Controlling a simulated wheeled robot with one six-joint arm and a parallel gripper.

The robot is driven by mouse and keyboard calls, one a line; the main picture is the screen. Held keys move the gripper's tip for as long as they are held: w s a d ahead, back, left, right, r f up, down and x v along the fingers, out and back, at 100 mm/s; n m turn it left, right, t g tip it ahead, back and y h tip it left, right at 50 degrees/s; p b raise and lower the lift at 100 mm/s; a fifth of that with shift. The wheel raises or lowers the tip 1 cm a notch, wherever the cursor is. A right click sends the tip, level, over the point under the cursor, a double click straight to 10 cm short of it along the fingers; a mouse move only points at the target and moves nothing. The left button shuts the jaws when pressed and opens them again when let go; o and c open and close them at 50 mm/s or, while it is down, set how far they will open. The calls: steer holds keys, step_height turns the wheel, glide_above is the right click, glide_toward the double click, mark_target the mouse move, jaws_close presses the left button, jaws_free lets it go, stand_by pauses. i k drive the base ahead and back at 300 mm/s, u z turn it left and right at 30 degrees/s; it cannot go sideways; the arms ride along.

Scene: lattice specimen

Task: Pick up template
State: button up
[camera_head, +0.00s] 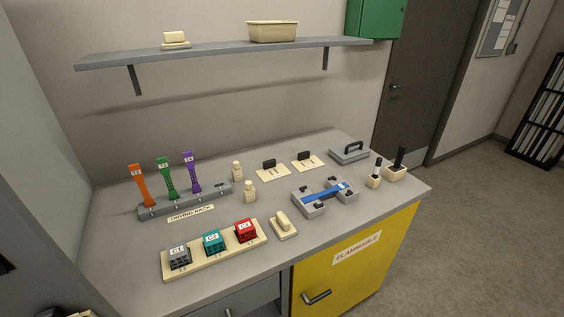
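Several flat, labelled strips could be the template; I cannot tell which one is meant. An orange strip (141,187), a green strip (169,180) and a purple strip (193,176) stand upright in the grey drying rack (208,199) at the left of the counter. Their tags are too small to read surely. A blue strip (322,195) with a small white tag lies across a grey fixture (309,207) with dark knobs, right of the middle. My gripper is not in view.
Labelled grey, teal and red blocks (246,230) sit on a cream tray (213,258) at the counter's front. Two small bottles (249,191), a cream block (283,224), dark-handled plates (269,171) and a grey lidded item (349,154) stand nearby. A shelf (220,51) hangs above.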

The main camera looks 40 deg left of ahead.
mark_target(270, 164)
steer(key=u, duration=0.35)
steer(key=i, duration=0.8)
steer(key=u, duration=1.35)
steer(key=i, duration=0.6)
steer(key=u, duration=0.7)
